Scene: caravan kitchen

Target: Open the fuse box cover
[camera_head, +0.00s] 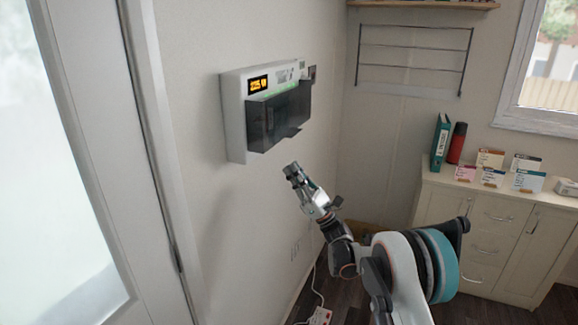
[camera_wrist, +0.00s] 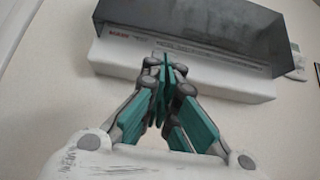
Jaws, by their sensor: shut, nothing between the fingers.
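The white fuse box (camera_head: 234,120) is mounted on the wall at upper centre in the head view, with a lit orange display on its face. Its dark, see-through cover (camera_head: 280,115) juts out from the front; how far it is swung I cannot tell exactly. In the wrist view the fuse box (camera_wrist: 180,75) is seen from below, with the grey cover (camera_wrist: 200,28) above and a red-lettered strip along the white body. My gripper (camera_head: 292,170) is shut and empty, just below the cover in the head view. In the wrist view its fingertips (camera_wrist: 165,65) overlap the box's lower edge; contact cannot be told.
A door and its frame (camera_head: 160,150) stand at the left. A cabinet (camera_head: 490,225) with small boxes, a green binder (camera_head: 440,142) and a red cylinder (camera_head: 457,142) is at the right. A wire rack (camera_head: 412,58) hangs on the back wall. The wall below the fuse box is mostly clear.

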